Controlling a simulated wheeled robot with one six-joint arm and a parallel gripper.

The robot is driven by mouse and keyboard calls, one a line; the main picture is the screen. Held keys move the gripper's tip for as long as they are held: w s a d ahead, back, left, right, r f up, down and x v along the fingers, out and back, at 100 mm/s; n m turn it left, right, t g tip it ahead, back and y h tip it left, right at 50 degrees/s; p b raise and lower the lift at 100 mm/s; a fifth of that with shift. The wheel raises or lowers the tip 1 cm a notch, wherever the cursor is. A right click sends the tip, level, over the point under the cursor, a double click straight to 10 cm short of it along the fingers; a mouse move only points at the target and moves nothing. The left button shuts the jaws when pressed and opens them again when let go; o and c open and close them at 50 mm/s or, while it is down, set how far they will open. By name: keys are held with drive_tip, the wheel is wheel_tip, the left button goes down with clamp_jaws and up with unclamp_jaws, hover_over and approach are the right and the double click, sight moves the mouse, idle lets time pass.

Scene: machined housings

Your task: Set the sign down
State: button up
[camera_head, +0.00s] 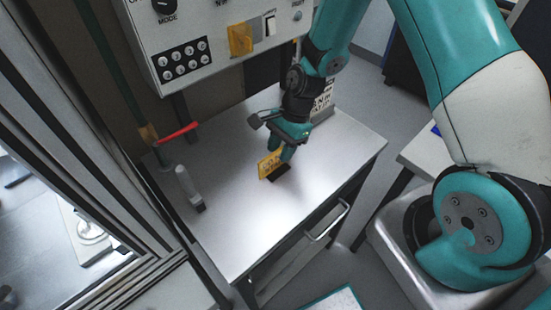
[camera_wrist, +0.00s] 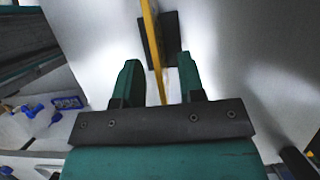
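The yellow sign (camera_head: 268,164) stands on its black base (camera_head: 280,173) on the metal tabletop. In the wrist view the sign (camera_wrist: 151,32) shows edge-on as a thin yellow strip above the dark base (camera_wrist: 170,38). My gripper (camera_head: 287,154) is over the sign, low above the table. In the wrist view its two green fingers (camera_wrist: 159,72) are apart, one on each side of the sign, with a visible gap on both sides. Part of the sign is hidden behind a finger in the head view.
A control panel (camera_head: 215,45) with a yellow switch hangs behind. A red lever (camera_head: 178,132) juts out at the left. A printed block (camera_head: 322,103) sits behind my gripper. The table front is clear.

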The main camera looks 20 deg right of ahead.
sight(275, 161)
drive_tip(key=shift+x, duration=1.2)
clamp_jaws()
drive_tip(key=shift+r, duration=0.15)
